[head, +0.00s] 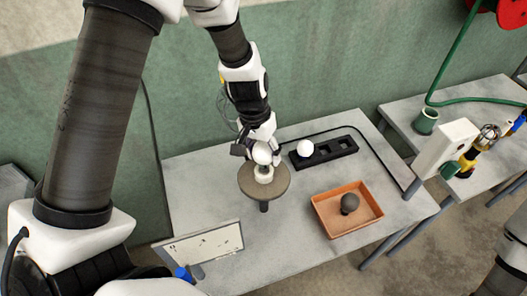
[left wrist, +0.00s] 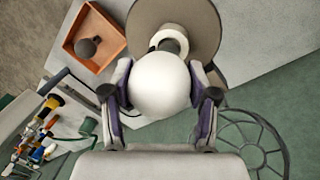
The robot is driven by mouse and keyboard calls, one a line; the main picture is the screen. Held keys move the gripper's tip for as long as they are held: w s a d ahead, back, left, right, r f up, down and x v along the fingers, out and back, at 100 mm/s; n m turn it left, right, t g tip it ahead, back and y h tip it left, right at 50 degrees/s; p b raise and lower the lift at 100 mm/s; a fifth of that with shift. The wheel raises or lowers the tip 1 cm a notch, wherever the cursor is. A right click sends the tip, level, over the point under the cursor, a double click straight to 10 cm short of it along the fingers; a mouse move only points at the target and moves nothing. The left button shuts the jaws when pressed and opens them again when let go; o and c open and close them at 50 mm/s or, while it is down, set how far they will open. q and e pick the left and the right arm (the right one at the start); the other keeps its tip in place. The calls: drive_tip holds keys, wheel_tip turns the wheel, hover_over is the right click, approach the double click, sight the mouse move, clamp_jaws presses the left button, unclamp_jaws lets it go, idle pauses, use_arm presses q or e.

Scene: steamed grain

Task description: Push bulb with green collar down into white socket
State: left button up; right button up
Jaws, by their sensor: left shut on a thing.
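My left gripper (head: 258,150) is shut on a white round bulb (left wrist: 160,86), its fingers on either side of the globe. The bulb is over a white socket (head: 264,177) at the middle of a round brown disc on a stand (head: 248,187). In the left wrist view the socket (left wrist: 173,38) shows just beyond the bulb. The bulb's collar is hidden, so I cannot see its colour or how far it sits in the socket. My right gripper is not in view.
A black holder (head: 338,149) with a second white bulb (head: 305,148) stands behind, to the right. An orange tray (head: 325,222) holds a dark bulb (head: 349,203). A white panel (head: 205,243) stands at the front left. A side table (head: 480,95) carries tools.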

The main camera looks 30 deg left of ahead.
use_arm(q)
drive_tip(key=shift+f, duration=0.15)
idle(0.4)
drive_tip(key=shift+w+f+b, duration=0.1)
drive_tip(key=shift+f+b, duration=0.35)
drive_tip(key=shift+f, duration=0.05)
drive_tip(key=shift+f, duration=0.1)
idle(0.3)
drive_tip(key=shift+f+b, duration=0.5)
drive_tip(key=shift+b, duration=0.05)
drive_tip(key=o, duration=1.2)
drive_tip(key=shift+o, duration=0.2)
